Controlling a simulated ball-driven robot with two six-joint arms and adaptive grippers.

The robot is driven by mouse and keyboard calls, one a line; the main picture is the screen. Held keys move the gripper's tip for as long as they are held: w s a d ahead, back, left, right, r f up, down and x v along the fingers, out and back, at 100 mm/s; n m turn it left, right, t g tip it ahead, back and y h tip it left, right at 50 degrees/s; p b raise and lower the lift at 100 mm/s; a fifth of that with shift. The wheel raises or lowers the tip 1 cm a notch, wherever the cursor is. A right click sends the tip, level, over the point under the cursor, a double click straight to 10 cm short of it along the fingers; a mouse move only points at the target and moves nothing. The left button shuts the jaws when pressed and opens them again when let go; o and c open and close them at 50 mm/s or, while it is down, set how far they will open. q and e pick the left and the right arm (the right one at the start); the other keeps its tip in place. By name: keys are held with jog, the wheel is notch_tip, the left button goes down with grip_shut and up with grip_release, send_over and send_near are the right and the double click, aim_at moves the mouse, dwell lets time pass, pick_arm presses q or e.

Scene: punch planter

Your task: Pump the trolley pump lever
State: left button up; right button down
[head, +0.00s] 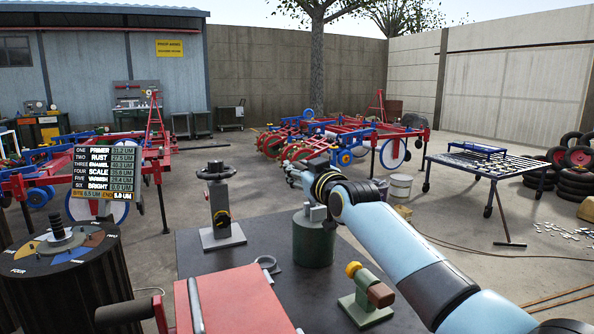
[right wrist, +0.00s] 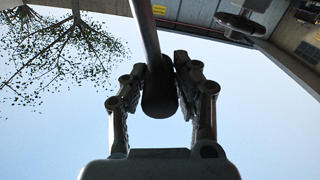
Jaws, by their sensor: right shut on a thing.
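My right gripper (right wrist: 160,88) is shut on the black grip (right wrist: 159,100) at the end of a grey rod (right wrist: 145,30), which looks like the pump lever. One finger presses on each side of the grip in the right wrist view. A green cylinder (head: 314,245) stands on the dark tabletop (head: 255,256) just below the wrist. I cannot tell how the rod joins it. My left gripper does not show.
A black handwheel on a grey stand (head: 222,240) stands left of the green cylinder. A small green fixture with a yellow knob (head: 365,305) is near my forearm. A red panel (head: 235,305) lies in front. A dial drum (head: 70,285) and scoreboard (head: 103,172) are at left.

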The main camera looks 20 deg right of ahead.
jog(key=shift+d+r+m, duration=0.25)
jog(key=shift+d+m, duration=0.35)
jog(key=shift+d, duration=0.1)
jog(key=d+f+m+b, duration=0.1)
jog(key=d+m, duration=0.6)
jog(key=m, duration=0.1)
jog(key=shift+d, duration=0.25)
jog(key=c, duration=1)
grip_release()
jog(key=shift+d, duration=0.15)
